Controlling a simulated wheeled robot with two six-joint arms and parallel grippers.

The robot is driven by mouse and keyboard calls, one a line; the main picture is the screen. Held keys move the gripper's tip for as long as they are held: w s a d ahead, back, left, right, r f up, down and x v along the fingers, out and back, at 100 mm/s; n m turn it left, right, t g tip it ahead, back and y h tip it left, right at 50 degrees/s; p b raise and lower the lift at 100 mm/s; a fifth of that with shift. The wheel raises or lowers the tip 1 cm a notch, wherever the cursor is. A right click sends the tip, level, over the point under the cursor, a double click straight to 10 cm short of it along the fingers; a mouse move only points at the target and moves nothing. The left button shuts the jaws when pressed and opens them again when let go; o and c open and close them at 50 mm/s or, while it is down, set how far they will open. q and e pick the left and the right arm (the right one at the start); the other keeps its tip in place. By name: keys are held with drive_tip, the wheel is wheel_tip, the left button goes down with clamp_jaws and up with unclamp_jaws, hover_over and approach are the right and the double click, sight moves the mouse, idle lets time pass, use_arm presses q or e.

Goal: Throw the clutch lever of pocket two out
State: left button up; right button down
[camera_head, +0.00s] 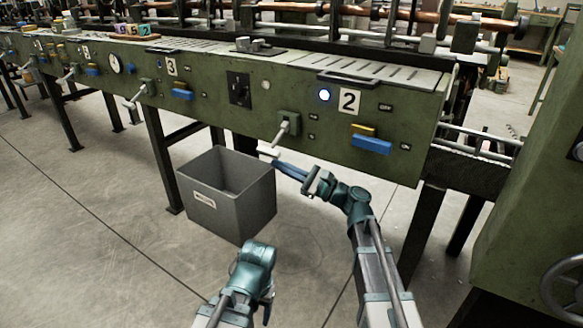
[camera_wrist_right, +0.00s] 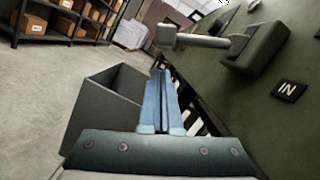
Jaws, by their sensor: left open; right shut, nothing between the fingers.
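The clutch lever (camera_head: 283,131) of pocket two is a pale rod on a green mount (camera_head: 289,122), left of the "2" plate (camera_head: 349,101). It sticks out from the panel and ends in a pale knob (camera_head: 268,151). In the right wrist view the lever (camera_wrist_right: 204,41) crosses the top, near an "IN" label (camera_wrist_right: 288,91). My right gripper (camera_head: 276,164) is shut and empty, its blue fingers just below the knob. The wrist view shows a gap between the fingertips (camera_wrist_right: 161,72) and the lever. My left gripper (camera_head: 267,298) is low in front, open, its fingers barely visible.
A grey open bin (camera_head: 228,209) stands on the floor below the panel, left of my right gripper. Blue and yellow pedals (camera_head: 371,145) project right of the lever. Another lever (camera_head: 137,96) belongs to pocket three.

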drive_tip(key=shift+s+a+r+p, duration=0.2)
drive_tip(key=shift+r+p, duration=0.1)
drive_tip(key=shift+r, duration=0.2)
drive_tip(key=shift+s+a+r+p, duration=0.15)
drive_tip(key=shift+r+p, duration=0.1)
drive_tip(key=shift+r, duration=0.2)
drive_tip(key=shift+s+r, duration=0.1)
